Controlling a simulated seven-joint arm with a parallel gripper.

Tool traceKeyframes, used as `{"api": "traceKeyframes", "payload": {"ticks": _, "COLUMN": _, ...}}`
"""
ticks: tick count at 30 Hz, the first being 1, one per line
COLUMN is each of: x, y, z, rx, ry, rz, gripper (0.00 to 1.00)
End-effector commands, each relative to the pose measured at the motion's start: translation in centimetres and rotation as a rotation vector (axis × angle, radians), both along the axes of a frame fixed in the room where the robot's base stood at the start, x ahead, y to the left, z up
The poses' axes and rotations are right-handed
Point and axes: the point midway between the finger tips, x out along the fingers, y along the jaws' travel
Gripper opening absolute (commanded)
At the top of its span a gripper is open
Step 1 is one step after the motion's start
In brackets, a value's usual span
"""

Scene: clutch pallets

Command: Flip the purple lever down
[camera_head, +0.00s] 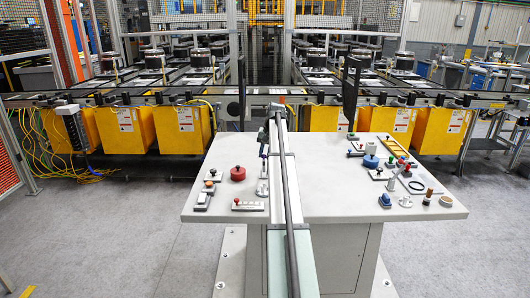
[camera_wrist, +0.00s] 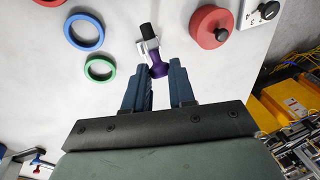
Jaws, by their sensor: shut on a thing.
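The purple lever (camera_wrist: 158,69) shows in the wrist view as a purple knob beside a small silver bracket (camera_wrist: 148,48) with a black cylindrical part (camera_wrist: 146,31). My gripper (camera_wrist: 162,67) has its two blue fingers on either side of the purple knob and is shut on it. In the head view I cannot make out the purple lever; my arm crosses the middle of the table there and hides part of it.
The grey-white table (camera_head: 330,205) carries several small fixtures on both sides. A red round block (camera_wrist: 209,27), a blue ring (camera_wrist: 84,32) and a green ring (camera_wrist: 100,69) lie around the lever. The table's front right corner is bare.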

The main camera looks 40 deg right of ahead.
Motion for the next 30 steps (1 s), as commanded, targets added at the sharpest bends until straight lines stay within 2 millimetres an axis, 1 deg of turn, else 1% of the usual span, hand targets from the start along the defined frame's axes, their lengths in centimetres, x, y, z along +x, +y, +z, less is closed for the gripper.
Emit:
{"api": "traceKeyframes", "payload": {"ticks": 1, "x": -0.6, "y": 0.8, "z": -0.2, "rx": -0.023, "ry": -0.028, "rz": 0.001, "gripper": 0.00}}
{"api": "traceKeyframes", "payload": {"ticks": 8, "x": -2.4, "y": 2.5, "z": -1.2, "rx": -0.166, "ry": -0.171, "rz": -0.001, "gripper": 0.00}}
{"api": "traceKeyframes", "payload": {"ticks": 15, "x": -3.9, "y": 4.0, "z": -2.8, "rx": -0.327, "ry": -0.331, "rz": 0.000, "gripper": 0.00}}
{"api": "traceKeyframes", "payload": {"ticks": 22, "x": -4.9, "y": 5.0, "z": -4.6, "rx": -0.472, "ry": -0.475, "rz": -0.001, "gripper": 0.00}}
{"api": "traceKeyframes", "payload": {"ticks": 30, "x": -5.5, "y": 5.5, "z": -6.3, "rx": -0.598, "ry": -0.601, "rz": -0.001, "gripper": 0.00}}
